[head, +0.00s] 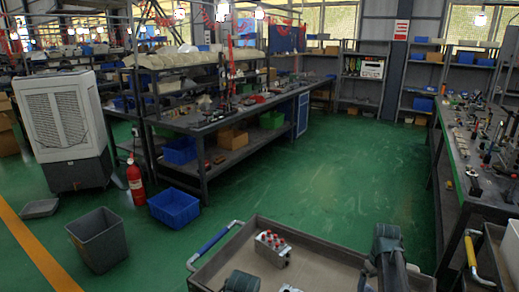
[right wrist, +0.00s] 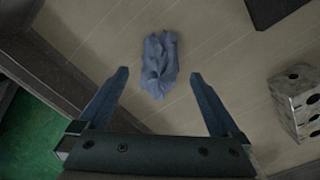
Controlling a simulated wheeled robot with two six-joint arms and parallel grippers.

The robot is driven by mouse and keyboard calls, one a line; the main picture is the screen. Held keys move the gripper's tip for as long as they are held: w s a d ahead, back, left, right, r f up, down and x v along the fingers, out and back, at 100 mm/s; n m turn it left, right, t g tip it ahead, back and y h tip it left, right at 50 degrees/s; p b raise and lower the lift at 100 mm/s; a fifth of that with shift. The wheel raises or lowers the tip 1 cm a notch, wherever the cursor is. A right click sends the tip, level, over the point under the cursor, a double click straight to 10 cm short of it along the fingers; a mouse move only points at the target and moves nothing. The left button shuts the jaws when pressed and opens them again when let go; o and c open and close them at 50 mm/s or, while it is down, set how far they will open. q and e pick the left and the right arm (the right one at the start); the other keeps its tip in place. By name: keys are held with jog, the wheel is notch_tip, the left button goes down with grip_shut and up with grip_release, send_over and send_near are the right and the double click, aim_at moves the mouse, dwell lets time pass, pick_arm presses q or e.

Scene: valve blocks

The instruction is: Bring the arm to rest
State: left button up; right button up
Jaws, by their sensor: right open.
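My right gripper (right wrist: 159,75) is open in the right wrist view, its two fingers spread with nothing between them in its grasp. It is over the beige tray surface of a cart (head: 325,268). A crumpled blue-grey cloth-like piece (right wrist: 160,60) lies on that surface, seen between and beyond the fingertips; the height gap is unclear. A metal valve block (right wrist: 299,102) with round holes is at the right of the wrist view. In the head view a valve block with red caps (head: 272,247) sits in the tray. My arm parts show at the bottom; my left gripper's fingers are not visible.
A blue-sleeved cart handle (head: 213,240) is at the left. A workbench (head: 470,180) stands on the right, another bench (head: 215,125) at centre left. A grey bin (head: 98,240), blue crate (head: 174,208) and red extinguisher (head: 136,183) stand left. Green floor (head: 340,180) beyond the cart is clear.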

notch_tip(320, 180, up, 8)
jog(key=p, duration=0.7)
jog(key=shift+w+a, duration=0.15)
jog(key=shift+a, duration=0.2)
jog(key=shift+r, duration=0.1)
